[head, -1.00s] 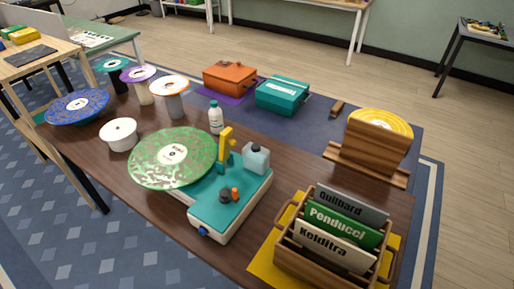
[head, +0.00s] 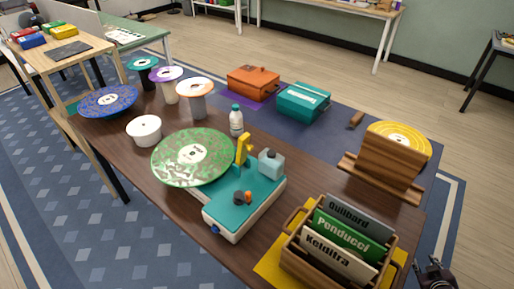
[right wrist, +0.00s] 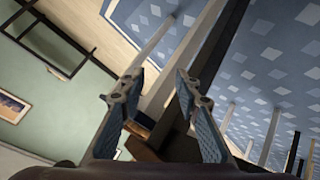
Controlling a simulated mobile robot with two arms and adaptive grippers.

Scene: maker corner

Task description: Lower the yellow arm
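The yellow arm (head: 243,149) stands raised on the teal turntable base (head: 240,205), beside the green speckled record (head: 193,158). A grey-blue block (head: 271,163) sits at the base's back right corner, close to the arm. My right gripper (head: 437,272) shows at the bottom right corner of the head view, beyond the record crate and far from the yellow arm. In the right wrist view its two fingers (right wrist: 168,115) are spread apart with nothing between them. My left gripper is not in view.
A wooden crate of labelled sleeves (head: 285,265) stands right of the turntable. Behind it is a wooden stand with a yellow record (head: 400,143). A white bottle (head: 236,122) stands behind the turntable. Teal (head: 304,102) and orange (head: 253,83) boxes stand at the back.

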